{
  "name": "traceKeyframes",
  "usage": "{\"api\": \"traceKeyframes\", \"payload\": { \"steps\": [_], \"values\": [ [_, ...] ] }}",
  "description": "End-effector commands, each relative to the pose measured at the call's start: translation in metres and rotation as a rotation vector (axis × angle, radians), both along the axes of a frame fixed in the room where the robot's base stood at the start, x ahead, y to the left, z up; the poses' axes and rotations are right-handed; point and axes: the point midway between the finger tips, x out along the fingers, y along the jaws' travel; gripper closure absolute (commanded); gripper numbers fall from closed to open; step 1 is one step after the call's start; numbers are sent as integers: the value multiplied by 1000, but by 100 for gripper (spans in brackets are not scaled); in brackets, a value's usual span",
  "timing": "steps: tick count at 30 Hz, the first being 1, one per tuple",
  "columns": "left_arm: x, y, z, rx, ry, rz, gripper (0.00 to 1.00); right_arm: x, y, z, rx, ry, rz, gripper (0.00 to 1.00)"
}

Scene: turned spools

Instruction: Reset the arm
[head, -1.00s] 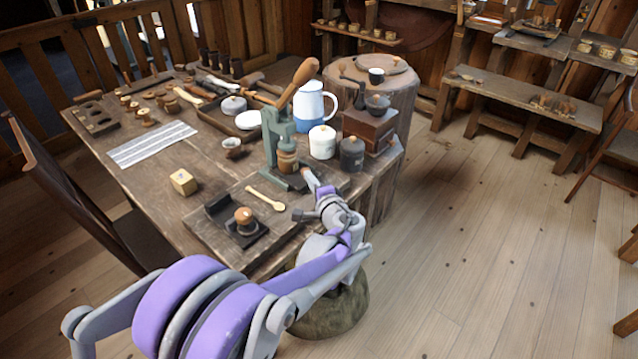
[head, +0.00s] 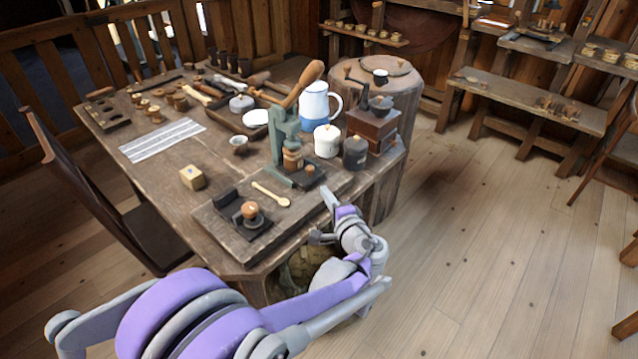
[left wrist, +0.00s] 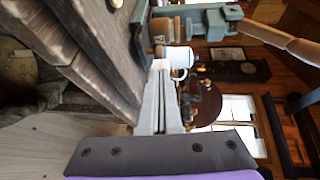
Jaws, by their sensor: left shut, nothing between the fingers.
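My left arm comes in from the lower left of the head view. Its gripper (head: 329,197) is beside the table's near right corner, just off the edge, with its fingers together and nothing between them. In the left wrist view the closed fingers (left wrist: 160,100) point toward the table's side, with the green lever press (left wrist: 205,22) beyond them. The press (head: 284,140) stands on the table (head: 165,190) with a wooden handle raised. My right gripper is not in view.
A dark board with a wooden-knobbed tamper (head: 249,210) and a wooden spoon (head: 270,193) lie near the table's front. A blue and white jug (head: 314,106), white pot (head: 326,141), dark canister (head: 355,153) and grinder (head: 372,128) stand right. Floor (head: 480,250) at right is clear.

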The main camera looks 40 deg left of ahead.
Motion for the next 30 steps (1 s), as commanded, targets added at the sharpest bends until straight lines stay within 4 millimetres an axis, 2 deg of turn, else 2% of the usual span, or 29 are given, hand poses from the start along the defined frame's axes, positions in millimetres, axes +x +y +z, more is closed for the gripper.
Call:
{"api": "traceKeyframes", "payload": {
  "steps": [1, 3, 7, 16, 19, 23, 25, 30],
  "values": [
    [-5, -11, 3, -1, 0, -5, 100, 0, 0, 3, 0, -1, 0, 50],
    [-11, -20, 4, -1, 0, -4, 100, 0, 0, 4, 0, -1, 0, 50],
    [-18, -32, 6, -1, 0, -3, 100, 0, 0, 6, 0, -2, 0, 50],
    [-23, -37, 6, -5, 1, 0, 100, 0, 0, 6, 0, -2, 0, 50],
    [-33, -35, 1, -60, 10, 10, 100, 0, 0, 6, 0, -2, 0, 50],
    [-71, -38, -17, -255, 41, 41, 100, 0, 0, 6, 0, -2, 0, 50],
    [-100, -45, -33, -408, 59, 65, 100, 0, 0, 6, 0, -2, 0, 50],
    [-169, -85, -70, -794, 87, 110, 100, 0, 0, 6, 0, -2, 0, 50]
  ]
}}
